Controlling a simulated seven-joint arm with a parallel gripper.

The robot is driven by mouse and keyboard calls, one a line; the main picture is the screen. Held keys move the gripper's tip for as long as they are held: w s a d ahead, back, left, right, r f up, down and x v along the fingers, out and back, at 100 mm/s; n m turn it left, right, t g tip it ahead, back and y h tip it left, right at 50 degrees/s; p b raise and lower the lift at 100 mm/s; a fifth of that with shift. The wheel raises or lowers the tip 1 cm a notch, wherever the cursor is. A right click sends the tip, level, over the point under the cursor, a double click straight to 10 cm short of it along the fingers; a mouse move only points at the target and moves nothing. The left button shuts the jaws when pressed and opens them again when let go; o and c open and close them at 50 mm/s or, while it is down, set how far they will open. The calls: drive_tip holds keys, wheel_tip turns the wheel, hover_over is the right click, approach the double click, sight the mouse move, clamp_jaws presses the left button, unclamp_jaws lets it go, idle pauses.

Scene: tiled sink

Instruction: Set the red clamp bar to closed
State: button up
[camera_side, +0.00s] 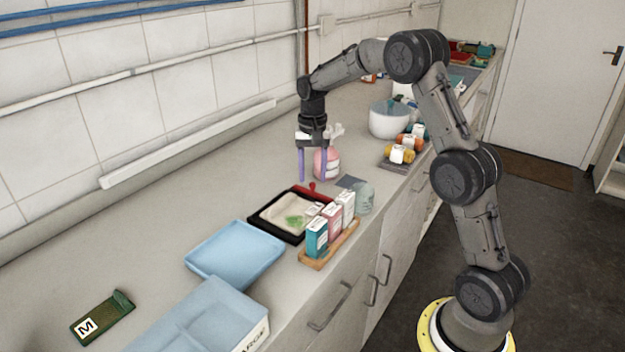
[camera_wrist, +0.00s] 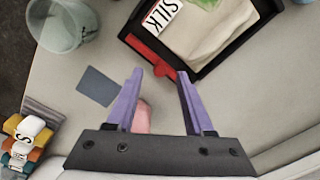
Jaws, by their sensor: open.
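The red clamp bar (camera_side: 318,196) runs along the far short edge of a black frame (camera_side: 265,228). In the wrist view the bar (camera_wrist: 150,52) lies along the frame's near edge, partly behind my finger. Inside the frame is a pale cloth or sheet (camera_wrist: 205,35) with a green patch. I cannot tell from these views whether the bar is raised or flat. My gripper (camera_side: 312,179) is open and empty, its purple fingers pointing down above the counter near the bar.
A translucent cup (camera_side: 364,198), a dark flat square (camera_wrist: 97,86) and a pink bottle (camera_side: 327,165) stand close by. Blue trays (camera_side: 235,250) lie nearer the camera.

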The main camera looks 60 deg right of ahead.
sight(313, 190)
drive_tip(key=shift+f, duration=1.15)
clamp_jaws()
idle(0.6)
